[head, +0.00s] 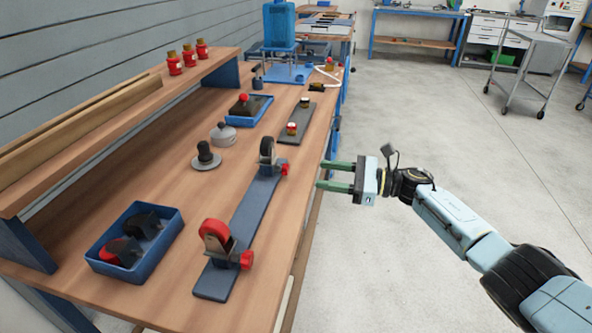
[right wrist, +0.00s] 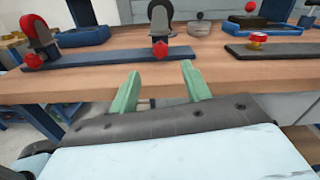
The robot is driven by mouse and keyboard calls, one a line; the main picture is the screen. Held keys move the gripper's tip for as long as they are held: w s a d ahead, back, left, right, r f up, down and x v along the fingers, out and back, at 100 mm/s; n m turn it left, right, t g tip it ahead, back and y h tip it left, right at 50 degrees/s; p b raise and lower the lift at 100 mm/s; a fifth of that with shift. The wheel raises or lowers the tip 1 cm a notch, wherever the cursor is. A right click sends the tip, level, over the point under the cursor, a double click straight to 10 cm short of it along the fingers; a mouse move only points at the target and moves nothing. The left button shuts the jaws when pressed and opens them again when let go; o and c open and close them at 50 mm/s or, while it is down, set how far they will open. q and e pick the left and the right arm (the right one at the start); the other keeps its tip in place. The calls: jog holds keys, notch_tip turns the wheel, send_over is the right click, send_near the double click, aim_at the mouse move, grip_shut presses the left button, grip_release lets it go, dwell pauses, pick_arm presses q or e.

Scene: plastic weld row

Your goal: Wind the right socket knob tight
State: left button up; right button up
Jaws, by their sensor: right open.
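A dark grey bar (head: 245,222) lies along the bench's front edge and carries two wheels in sockets. The grey-black wheel (head: 267,150) has a red knob (head: 284,169) on the front of its socket. In the right wrist view this knob (right wrist: 160,49) shows ahead, between and beyond my fingers. The red wheel (head: 215,235) has another red knob (head: 246,260), seen at left in the right wrist view. My right gripper (head: 322,174) is open, empty and level, off the bench's front edge, its green fingers pointing at the grey-black wheel's knob with a gap. My left gripper is out of view.
A blue tray (head: 92,258) holds dark and red wheels. A pale lidded pot (head: 223,134) and a black-knobbed disc (head: 206,158) stand behind the bar. A second grey bar (head: 296,122) lies farther along.

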aim_at(289, 170)
jog(key=b+x, duration=0.1)
jog(key=x, duration=0.5)
jog(key=shift+w+a, duration=0.1)
jog(key=shift+a, duration=0.25)
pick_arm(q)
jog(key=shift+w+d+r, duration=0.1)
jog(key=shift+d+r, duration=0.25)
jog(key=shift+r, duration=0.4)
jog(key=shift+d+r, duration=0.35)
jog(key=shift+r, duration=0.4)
pick_arm(e)
jog(key=shift+x, duration=0.8)
jog(key=c, duration=1)
